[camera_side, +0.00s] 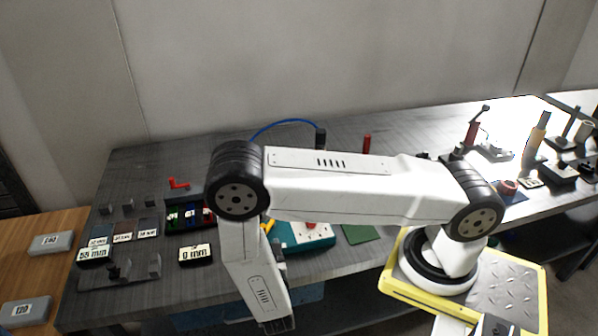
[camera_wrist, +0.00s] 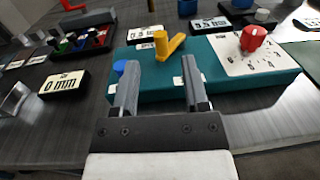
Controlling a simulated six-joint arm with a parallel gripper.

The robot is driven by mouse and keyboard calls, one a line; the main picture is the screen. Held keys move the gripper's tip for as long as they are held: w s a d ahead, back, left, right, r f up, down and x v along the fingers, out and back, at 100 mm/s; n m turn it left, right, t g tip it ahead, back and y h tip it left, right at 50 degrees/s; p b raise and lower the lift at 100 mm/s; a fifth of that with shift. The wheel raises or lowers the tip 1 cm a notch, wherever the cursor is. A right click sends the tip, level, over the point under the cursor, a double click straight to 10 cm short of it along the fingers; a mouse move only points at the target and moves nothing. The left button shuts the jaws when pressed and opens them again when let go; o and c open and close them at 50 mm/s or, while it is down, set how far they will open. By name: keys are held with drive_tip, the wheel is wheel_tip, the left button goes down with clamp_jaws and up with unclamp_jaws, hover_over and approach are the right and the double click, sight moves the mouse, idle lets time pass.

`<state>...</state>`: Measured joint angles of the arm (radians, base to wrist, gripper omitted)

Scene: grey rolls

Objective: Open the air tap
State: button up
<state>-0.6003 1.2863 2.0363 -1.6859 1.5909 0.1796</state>
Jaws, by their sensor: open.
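A teal box (camera_wrist: 215,75) stands on the bench ahead of my gripper in the wrist view. A yellow lever handle (camera_wrist: 167,45), which looks like the air tap, stands on its top left part. A red knob (camera_wrist: 253,38) sits on a white dial plate at the right of the box. A blue round part (camera_wrist: 119,67) shows at its left end. My gripper (camera_wrist: 159,64) is open and empty, with the yellow handle beyond and between its fingertips, apart from them. In the side view, my arm partly hides the teal box (camera_side: 305,240) and yellow handle (camera_side: 268,227).
A "0 mm" block (camera_wrist: 63,86) lies left of the teal box. Behind it is a dark tray (camera_wrist: 80,45) with coloured parts. A red L-shaped piece (camera_side: 178,183) lies at the back left. A green mat (camera_side: 361,233) lies right of the box.

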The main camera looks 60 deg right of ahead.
sight(268, 226)
drive_tip(key=shift+x, duration=3.65)
clamp_jaws()
